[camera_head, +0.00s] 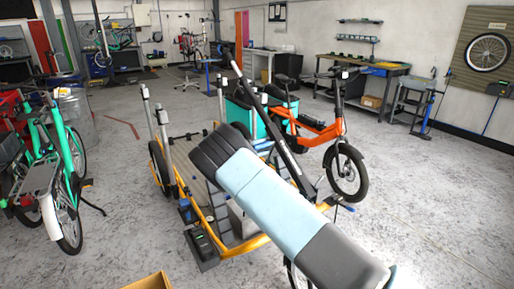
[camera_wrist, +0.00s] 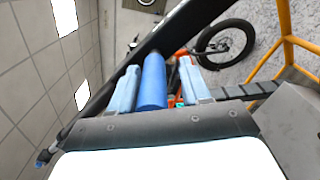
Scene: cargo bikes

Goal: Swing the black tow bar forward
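The black tow bar (camera_head: 272,122) is a long tilted bar. It rises to the upper left from the yellow-framed cargo bike (camera_head: 247,244). In the wrist view the bar (camera_wrist: 88,110) crosses diagonally beyond the fingers. My gripper (camera_wrist: 158,85) shows two light-blue fingers spread apart. A blue cylinder (camera_wrist: 153,82) stands between them, close to the left finger, with a narrow gap towards the right one. I cannot tell whether it belongs to the bar. In the head view my arm hides the fingers and part of the yellow bike.
An orange bike (camera_head: 333,130) with a teal box (camera_head: 240,117) stands just behind. Green bikes (camera_head: 68,165) stand at the left. A workbench (camera_head: 385,72) is at the back right. The floor (camera_head: 430,190) at the right is clear.

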